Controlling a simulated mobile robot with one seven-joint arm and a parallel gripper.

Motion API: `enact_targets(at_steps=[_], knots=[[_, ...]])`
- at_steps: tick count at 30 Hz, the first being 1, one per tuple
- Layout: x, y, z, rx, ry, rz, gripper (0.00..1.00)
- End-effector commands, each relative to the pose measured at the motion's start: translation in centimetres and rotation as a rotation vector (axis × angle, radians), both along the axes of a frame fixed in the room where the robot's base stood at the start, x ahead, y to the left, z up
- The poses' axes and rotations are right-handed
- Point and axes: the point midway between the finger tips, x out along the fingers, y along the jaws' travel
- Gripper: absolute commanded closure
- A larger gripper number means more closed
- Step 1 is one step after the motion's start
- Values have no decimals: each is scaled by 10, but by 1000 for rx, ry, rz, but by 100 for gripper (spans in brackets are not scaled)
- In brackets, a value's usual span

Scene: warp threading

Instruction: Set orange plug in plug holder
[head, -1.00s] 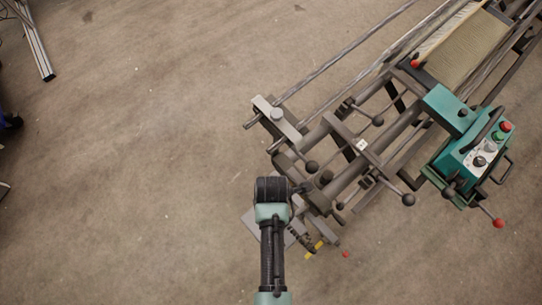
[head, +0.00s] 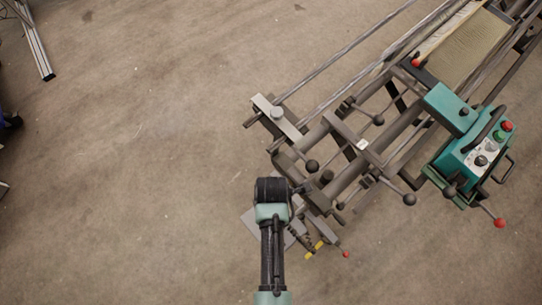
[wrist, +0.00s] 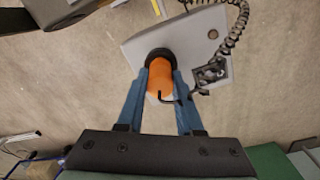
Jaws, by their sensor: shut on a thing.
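In the wrist view the orange plug (wrist: 161,80) stands between the two blue fingers of my gripper (wrist: 162,76), which is shut on it. The plug's far end meets a black ring (wrist: 159,53) over a grey plate (wrist: 135,46); I take the ring to be the plug holder. I cannot tell how deep the plug sits in it. A thin black hooked piece shows beside the plug's right side. In the head view my own arm hides the gripper and plug; a corner of the grey plate (head: 250,221) shows left of it.
A black coiled cable (wrist: 237,25) runs to a small dark square fitting (wrist: 211,72) on the plate's right. In the head view the loom frame (head: 345,165) with rods and ball-ended levers, and a teal control box (head: 465,160), lie up and right. Open floor lies left.

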Motion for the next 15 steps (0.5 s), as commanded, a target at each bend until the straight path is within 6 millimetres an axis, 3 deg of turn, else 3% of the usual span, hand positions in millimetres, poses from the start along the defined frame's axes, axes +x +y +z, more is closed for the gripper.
enact_targets(at_steps=[15], knots=[[0,0,-7,0,-1,0,100]])
